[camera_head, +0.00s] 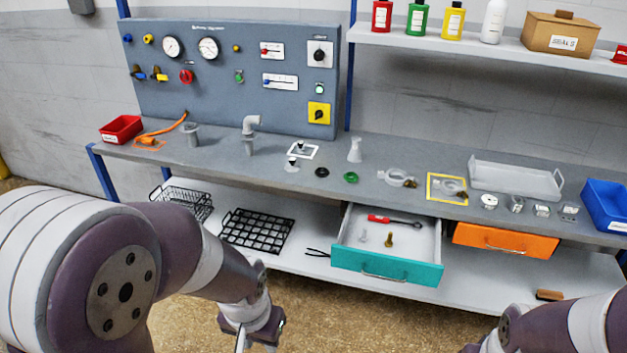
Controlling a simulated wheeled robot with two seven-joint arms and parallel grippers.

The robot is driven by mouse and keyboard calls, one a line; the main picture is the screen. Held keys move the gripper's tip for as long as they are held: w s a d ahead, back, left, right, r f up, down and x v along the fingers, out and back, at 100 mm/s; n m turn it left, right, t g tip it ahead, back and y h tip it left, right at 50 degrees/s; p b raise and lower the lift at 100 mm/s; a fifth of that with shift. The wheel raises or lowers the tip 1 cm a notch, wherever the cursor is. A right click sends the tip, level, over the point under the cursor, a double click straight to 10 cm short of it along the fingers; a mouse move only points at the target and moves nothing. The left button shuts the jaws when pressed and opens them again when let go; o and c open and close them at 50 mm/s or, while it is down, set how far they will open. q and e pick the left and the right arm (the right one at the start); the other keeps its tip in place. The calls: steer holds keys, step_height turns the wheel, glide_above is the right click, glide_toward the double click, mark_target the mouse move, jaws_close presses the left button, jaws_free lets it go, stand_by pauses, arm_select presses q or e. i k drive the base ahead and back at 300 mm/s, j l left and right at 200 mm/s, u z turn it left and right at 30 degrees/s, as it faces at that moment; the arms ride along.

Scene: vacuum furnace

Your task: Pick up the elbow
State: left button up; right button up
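The elbow (251,124) is a grey bent pipe piece on the workbench, in front of the blue-grey gauge panel. It sits on top of a short grey upright fitting (249,145), with its bend pointing right. My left gripper (255,345) is low at the bottom edge of the head view, well in front of and below the elbow, and apart from it. Its fingertips are cut off by the frame, so its opening is unclear. My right arm enters at the bottom right; its fingers are out of the picture.
The workbench (400,165) also bears a red bin (121,129), a grey cup (190,134), a flask (355,150), clamps and a blue bin (606,204). A teal drawer (387,266) stands open below, with an orange drawer (505,241) beside it. Wire baskets lie on the lower shelf.

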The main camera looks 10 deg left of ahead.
mark_target(249, 120)
steer(key=i+j, duration=0.25)
steer(key=i+j+z, duration=0.15)
steer(key=j, duration=0.25)
steer(key=i+j, duration=0.25)
steer(key=j+z, duration=0.05)
